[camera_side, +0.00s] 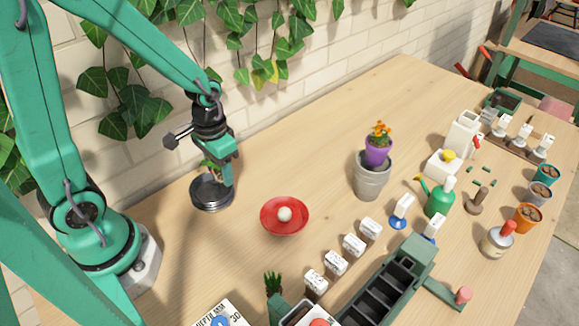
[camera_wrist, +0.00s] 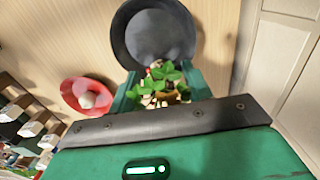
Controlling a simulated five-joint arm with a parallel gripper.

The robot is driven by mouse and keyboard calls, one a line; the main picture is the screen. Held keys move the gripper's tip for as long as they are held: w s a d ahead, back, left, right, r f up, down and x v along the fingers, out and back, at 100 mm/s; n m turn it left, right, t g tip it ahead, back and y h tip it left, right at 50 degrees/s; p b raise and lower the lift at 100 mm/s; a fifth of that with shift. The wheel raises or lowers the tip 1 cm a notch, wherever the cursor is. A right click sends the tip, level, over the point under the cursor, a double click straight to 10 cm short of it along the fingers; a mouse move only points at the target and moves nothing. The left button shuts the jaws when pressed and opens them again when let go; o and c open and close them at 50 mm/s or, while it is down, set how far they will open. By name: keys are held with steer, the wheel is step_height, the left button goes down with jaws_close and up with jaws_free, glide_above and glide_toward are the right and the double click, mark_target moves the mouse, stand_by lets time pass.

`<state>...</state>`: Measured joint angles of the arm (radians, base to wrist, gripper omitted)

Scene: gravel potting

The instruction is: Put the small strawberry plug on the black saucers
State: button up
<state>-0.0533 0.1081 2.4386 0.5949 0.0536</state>
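The small strawberry plug (camera_wrist: 165,78), with green leaves and bits of red and white, sits between the two green fingers of my gripper (camera_wrist: 161,92) in the wrist view. My gripper (camera_side: 224,178) appears shut on it. In the side view, the plug's leaves (camera_side: 208,164) show partly behind the fingers. The black saucers (camera_side: 208,205) lie on the table by the wall, directly under or just beside the gripper. They also show in the wrist view (camera_wrist: 150,30), just beyond the plug. The plug's base is hidden, so I cannot tell whether it touches the saucers.
A red dish (camera_side: 270,229) holding a white ball (camera_side: 285,214) stands right of the saucers. A grey pot (camera_side: 370,181) with a purple flowerpot (camera_side: 378,151) stands farther right. Several white labelled blocks and a dark green divided tray (camera_side: 405,265) are in front. The ivy-covered wall is close behind.

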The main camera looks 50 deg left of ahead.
steer(key=shift+r, duration=0.15)
step_height(320, 180, up, 12)
steer(key=shift+r, duration=0.1)
stand_by(0.9)
stand_by(0.5)
steer(key=s+d+r+t, duration=0.1)
steer(key=s+r+t, duration=0.4)
steer(key=r, duration=0.1)
steer(key=shift+s+d+r+t, duration=0.25)
steer(key=shift+s+t, duration=0.05)
